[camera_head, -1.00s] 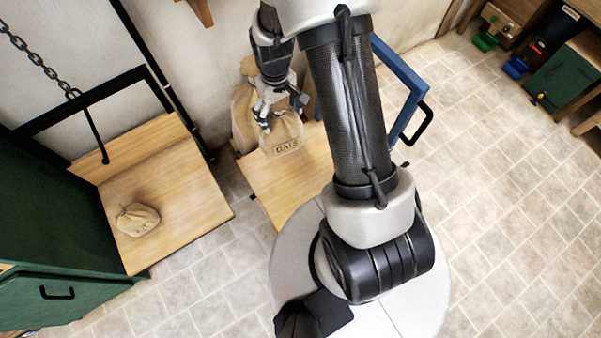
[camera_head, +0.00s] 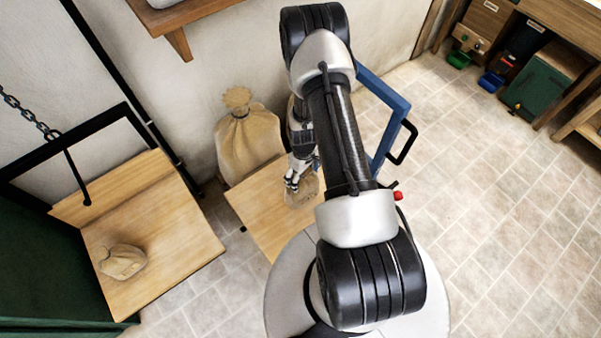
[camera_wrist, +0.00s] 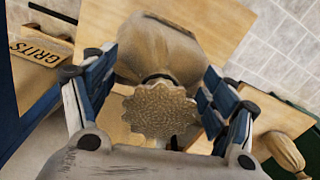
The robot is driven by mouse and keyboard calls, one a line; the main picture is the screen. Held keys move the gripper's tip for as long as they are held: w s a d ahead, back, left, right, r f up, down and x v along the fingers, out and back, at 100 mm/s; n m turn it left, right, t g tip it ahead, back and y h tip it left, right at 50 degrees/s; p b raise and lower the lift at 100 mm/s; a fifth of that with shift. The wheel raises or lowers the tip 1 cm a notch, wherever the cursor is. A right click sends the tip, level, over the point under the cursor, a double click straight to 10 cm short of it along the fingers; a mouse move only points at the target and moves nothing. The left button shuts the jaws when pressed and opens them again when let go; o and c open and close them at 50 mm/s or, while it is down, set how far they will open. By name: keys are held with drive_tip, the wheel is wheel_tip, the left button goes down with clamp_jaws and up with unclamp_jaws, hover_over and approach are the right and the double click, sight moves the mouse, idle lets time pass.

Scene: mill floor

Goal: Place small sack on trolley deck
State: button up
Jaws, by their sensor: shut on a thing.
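My gripper (camera_head: 294,181) is shut on the neck of a small tan sack (camera_head: 303,194), which hangs at the right part of the trolley deck (camera_head: 255,208). In the wrist view the sack's body (camera_wrist: 165,45) shows beyond its round crimped top (camera_wrist: 160,108), between my fingers. The deck is a plain wooden board, with a blue frame handle (camera_head: 398,110) at its right. Whether the sack touches the deck is unclear. My arm hides the deck's right side.
A large tied sack (camera_head: 248,145) stands behind the deck by the wall. Another small sack (camera_head: 122,262) lies on a wooden platform (camera_head: 185,245) at left, under a chain (camera_head: 30,118). A wall shelf (camera_head: 190,15) juts out above. Tiled floor (camera_head: 490,200) is clear at right.

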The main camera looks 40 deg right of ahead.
wheel_tip(320, 180, down, 13)
drive_tip(key=b, duration=0.3)
drive_tip(key=shift+b, duration=0.3)
drive_tip(key=shift+f, duration=0.15)
drive_tip(key=o, duration=2.1)
